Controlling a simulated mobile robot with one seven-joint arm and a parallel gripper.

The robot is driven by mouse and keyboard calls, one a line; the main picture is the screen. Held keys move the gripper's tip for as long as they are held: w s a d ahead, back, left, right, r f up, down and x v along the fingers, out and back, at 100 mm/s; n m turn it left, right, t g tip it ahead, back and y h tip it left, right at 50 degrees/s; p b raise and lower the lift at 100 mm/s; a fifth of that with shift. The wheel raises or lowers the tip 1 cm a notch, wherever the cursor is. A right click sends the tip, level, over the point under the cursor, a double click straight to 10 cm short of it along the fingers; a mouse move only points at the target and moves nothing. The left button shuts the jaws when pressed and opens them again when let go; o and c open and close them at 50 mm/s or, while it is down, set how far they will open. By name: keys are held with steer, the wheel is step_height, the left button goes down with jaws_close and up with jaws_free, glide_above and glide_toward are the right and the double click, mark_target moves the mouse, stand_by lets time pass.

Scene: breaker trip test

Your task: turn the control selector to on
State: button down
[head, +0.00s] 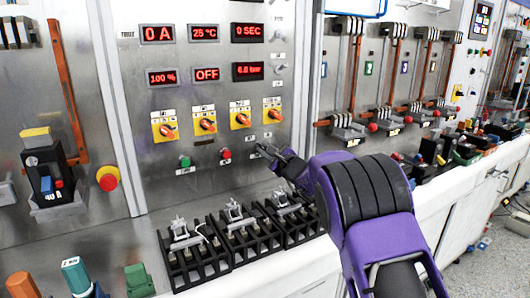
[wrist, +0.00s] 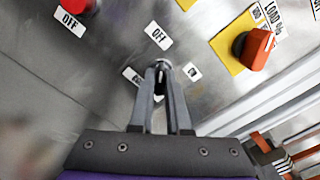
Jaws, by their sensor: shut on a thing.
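The control selector (wrist: 163,65) is a small grey metal knob on the steel panel, largely covered by my fingers in the wrist view. In the head view my gripper (head: 263,149) reaches the panel below the rightmost orange knob and hides the selector. The selector's exact angle cannot be told.
Orange rotary knobs on yellow plates (head: 241,118) sit just above. A red button (head: 225,154) and a green button (head: 184,161) are to the left. Breaker blocks (head: 240,238) stand on the bench below my gripper. A panel edge is on the right.

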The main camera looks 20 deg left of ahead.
steer(key=m+b, duration=0.2)
steer(key=m, duration=0.2)
steer(key=shift+d, duration=0.1)
steer(key=m, duration=0.4)
steer(key=shift+w+m+b, duration=0.1)
steer(key=shift+m+b, duration=0.2)
steer(key=shift+b, duration=0.1)
steer(key=shift+m+p, duration=1.3)
steer(key=shift+m, duration=2.9)
steer(key=c, duration=0.9)
jaws_free()
